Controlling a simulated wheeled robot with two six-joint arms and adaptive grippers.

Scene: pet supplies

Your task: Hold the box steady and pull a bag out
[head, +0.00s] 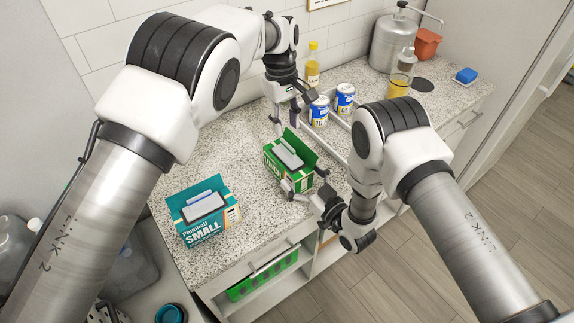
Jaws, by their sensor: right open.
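A green open-topped box (273,171) stands on the speckled counter, with a grey-white bag (287,153) showing in its opening. A teal box marked SMALL (208,232) stands at the front left of the counter, with another grey-white bag (204,206) in its top. My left gripper (286,122) points down just behind the green box, above the counter, with its fingers apart and nothing visible between them. My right gripper (297,191) is open at the front right of the green box, close to its lower edge; I cannot tell whether it touches.
Two blue-and-white cans (319,111) (345,99) stand right of my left gripper. A yellow bottle (313,66), a metal canister (392,43), a pump bottle (400,76), an orange pot (427,43) and a blue sponge (466,75) stand further back. A green basket (262,277) sits below the counter.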

